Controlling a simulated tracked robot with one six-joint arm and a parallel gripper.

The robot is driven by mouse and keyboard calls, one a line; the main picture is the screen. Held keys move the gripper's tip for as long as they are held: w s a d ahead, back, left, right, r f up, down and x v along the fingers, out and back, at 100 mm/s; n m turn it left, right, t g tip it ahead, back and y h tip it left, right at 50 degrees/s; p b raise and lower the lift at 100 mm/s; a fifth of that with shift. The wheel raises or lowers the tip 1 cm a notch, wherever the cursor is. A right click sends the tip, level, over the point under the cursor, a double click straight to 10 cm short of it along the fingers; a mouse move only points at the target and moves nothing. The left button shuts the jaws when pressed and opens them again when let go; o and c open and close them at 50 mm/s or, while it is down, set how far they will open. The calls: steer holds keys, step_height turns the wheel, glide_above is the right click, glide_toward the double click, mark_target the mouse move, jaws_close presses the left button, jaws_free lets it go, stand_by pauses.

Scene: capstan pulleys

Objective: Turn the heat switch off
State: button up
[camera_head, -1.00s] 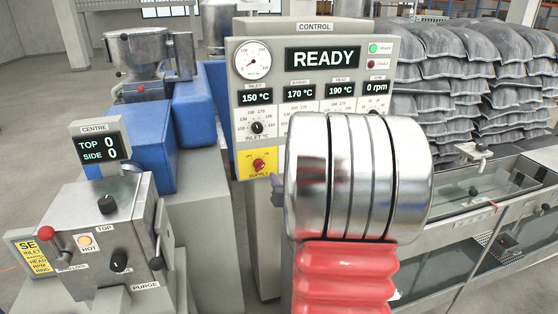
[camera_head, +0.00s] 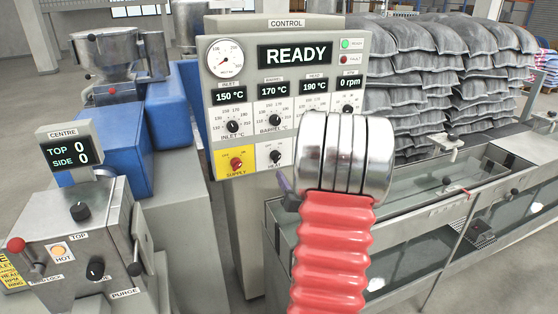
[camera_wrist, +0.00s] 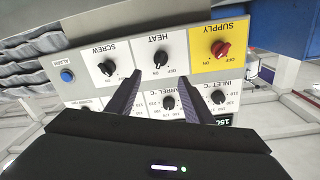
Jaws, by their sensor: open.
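The heat switch is a black knob on a white plate on the control panel. In the head view the heat switch (camera_head: 275,157) shows just left of my arm, and in the wrist view the heat switch (camera_wrist: 160,58) appears upside down. I cannot tell which way its pointer is set. My gripper (camera_wrist: 160,73) is open and empty in the wrist view. Its two dark fingers point at the panel, with the heat switch between and just beyond their tips in the picture. No contact shows. In the head view my arm hides most of the gripper.
The red supply switch (camera_wrist: 221,48) on yellow and the black screw switch (camera_wrist: 107,67) flank the heat switch. Temperature dials, such as the barrel dial (camera_head: 275,121), sit above in the head view. A glass-sided trough (camera_head: 430,190) stands at right.

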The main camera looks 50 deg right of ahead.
mark_target(278, 159)
steer(key=x, duration=1.3)
